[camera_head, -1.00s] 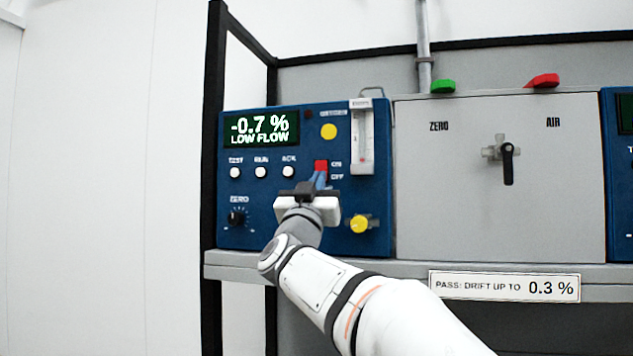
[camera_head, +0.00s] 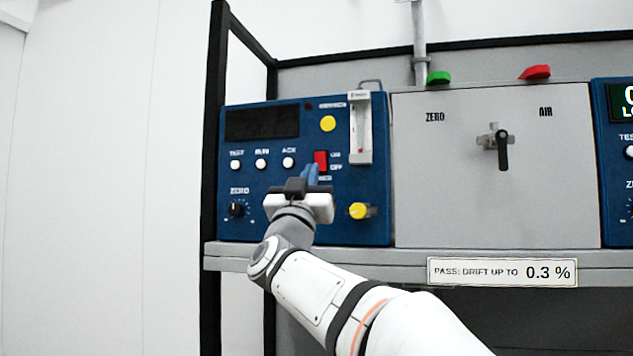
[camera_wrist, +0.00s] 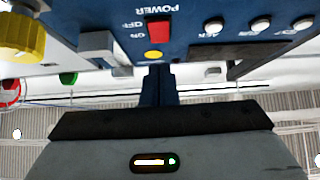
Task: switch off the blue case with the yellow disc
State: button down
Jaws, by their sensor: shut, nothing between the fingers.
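The blue case (camera_head: 270,215) with the yellow disc (camera_head: 328,123) stands on the shelf at the left, and its display (camera_head: 262,123) is dark. Its red power switch (camera_head: 321,160) sits beside the ON and OFF labels; it also shows in the wrist view (camera_wrist: 157,29), near the ON label. My gripper (camera_head: 312,172) is shut and empty, its blue fingertips just below the red switch in the head view. Whether the tips touch the panel is hard to tell. In the wrist view the shut fingers (camera_wrist: 158,80) point towards the panel below the switch.
A yellow knob (camera_head: 358,211) is to the right of my gripper, and a flow tube (camera_head: 360,130) is above it. A grey panel (camera_head: 440,190) with a black-handled valve (camera_head: 503,150) stands to the right. A second blue case (camera_head: 615,190) is at the right edge.

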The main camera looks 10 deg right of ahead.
jog(key=w+f+b+v, duration=0.1)
jog(key=b+v, duration=0.1)
jog(key=v, duration=0.7)
jog(key=shift+d, duration=0.25)
jog(key=shift+w+f+y, duration=0.1)
jog(key=shift+f+y, duration=0.1)
jog(key=shift+y, duration=0.1)
notch_tip(320, 180, down, 25)
jog(key=n+g+y+p, duration=0.1)
jog(key=n+g+y, duration=0.75)
jog(key=y, duration=0.45)
jog(key=s+d+f+m+g+h, duration=0.1)
jog(key=s+d+f+g, duration=0.2)
jog(key=s+f, duration=0.4)
jog(key=s+d+f+m+g+p, duration=0.1)
jog(key=s+d+f+g, duration=0.1)
jog(key=s+f+g, duration=0.4)
jog(key=s+d+f+m+g+h, duration=0.1)
jog(key=s+d+f+m+g, duration=0.1)
jog(key=s+f, duration=0.8)
jog(key=shift+s+d+g+h, duration=0.2)
jog(key=shift+d+g+h, duration=0.1)
jog(key=shift+d+g, duration=0.75)
